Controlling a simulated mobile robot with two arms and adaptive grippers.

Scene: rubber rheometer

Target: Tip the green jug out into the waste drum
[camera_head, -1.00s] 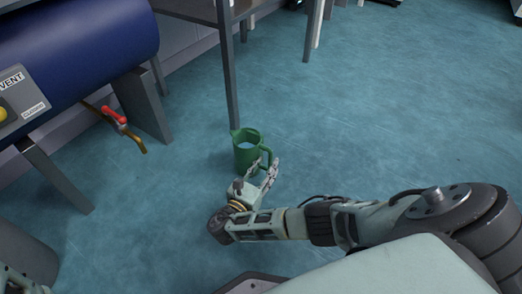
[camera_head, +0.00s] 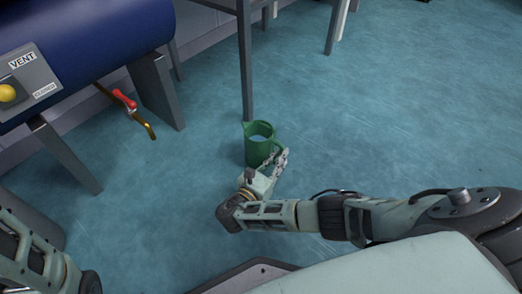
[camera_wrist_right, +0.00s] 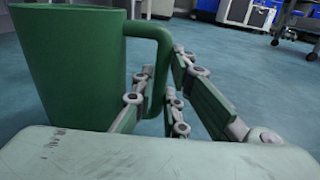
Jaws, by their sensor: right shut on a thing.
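My right gripper (camera_head: 280,159) is shut on the jug's handle, at the jug's right side. In the right wrist view the jug (camera_wrist_right: 72,75) fills the left part, and the fingers of the right gripper (camera_wrist_right: 160,92) lie on both sides of its handle. My left arm shows at the lower left of the head view, but its fingers are out of the picture. A grey rounded drum-like shape (camera_head: 40,218) stands partly behind that arm; I cannot tell if it is the waste drum.
A blue tank (camera_head: 90,45) on grey legs stands at the upper left, with a VENT panel (camera_head: 30,80) and a red-handled brass tap (camera_head: 126,101). A grey table leg (camera_head: 245,70) rises just behind the jug. The blue floor (camera_head: 400,130) is clear to the right.

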